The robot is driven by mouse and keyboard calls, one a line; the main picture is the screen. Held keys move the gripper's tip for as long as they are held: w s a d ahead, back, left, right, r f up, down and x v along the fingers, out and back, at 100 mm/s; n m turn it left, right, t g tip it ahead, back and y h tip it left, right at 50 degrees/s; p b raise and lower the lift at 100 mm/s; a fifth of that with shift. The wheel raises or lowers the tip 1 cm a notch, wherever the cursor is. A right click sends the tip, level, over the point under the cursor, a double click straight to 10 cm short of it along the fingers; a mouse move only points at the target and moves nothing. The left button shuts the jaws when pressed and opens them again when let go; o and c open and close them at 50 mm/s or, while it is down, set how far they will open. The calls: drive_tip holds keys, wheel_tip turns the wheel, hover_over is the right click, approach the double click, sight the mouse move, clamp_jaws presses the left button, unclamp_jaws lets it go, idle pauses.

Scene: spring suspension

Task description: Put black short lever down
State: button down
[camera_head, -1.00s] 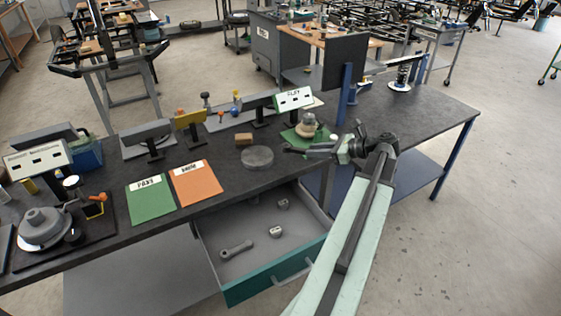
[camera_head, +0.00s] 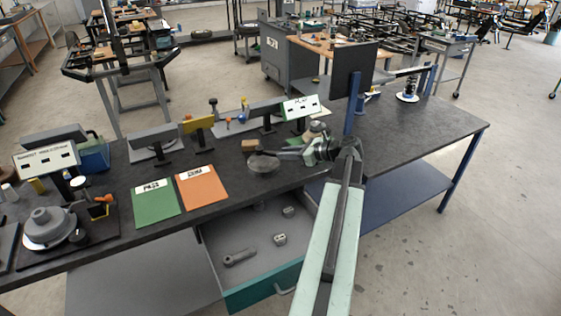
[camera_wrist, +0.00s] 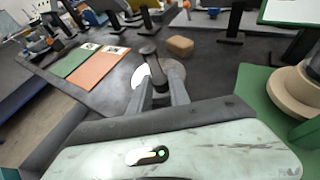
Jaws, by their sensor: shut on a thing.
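My gripper (camera_head: 277,153) reaches in from the right over the workbench, above the round grey disc (camera_head: 263,165). In the wrist view its two fingers (camera_wrist: 161,88) are shut on the black short lever (camera_wrist: 149,54). The lever is a dark, narrow piece with a rounded end pointing away from the fingers. The disc (camera_wrist: 175,74) shows behind and below it. I cannot tell whether the lever touches the disc. In the head view the lever is too small and dark to make out clearly.
A wooden block (camera_head: 249,145) stands just behind the disc. Green (camera_head: 155,205) and orange (camera_head: 202,188) sheets lie to the left. A stacked round part (camera_wrist: 297,92) stands on a green pad (camera_wrist: 258,108) at right. The open drawer (camera_head: 262,280) below holds several metal parts.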

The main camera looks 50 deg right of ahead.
drive_tip(key=shift+w+a+f, duration=0.1)
drive_tip(key=shift+w+a, duration=0.1)
drive_tip(key=shift+w, duration=0.35)
drive_tip(key=shift+w+a, duration=0.15)
drive_tip(key=shift+w, duration=0.4)
drive_tip(key=f+b, duration=0.4)
drive_tip(key=shift+w, duration=0.2)
drive_tip(key=shift+a+r, duration=0.1)
drive_tip(key=shift+r, duration=0.15)
drive_tip(key=c, duration=1.2)
unclamp_jaws()
drive_tip(key=shift+r+p, duration=0.1)
drive_tip(key=shift+p, duration=0.2)
drive_tip(key=p+v, duration=0.4)
drive_tip(key=v, duration=0.8)
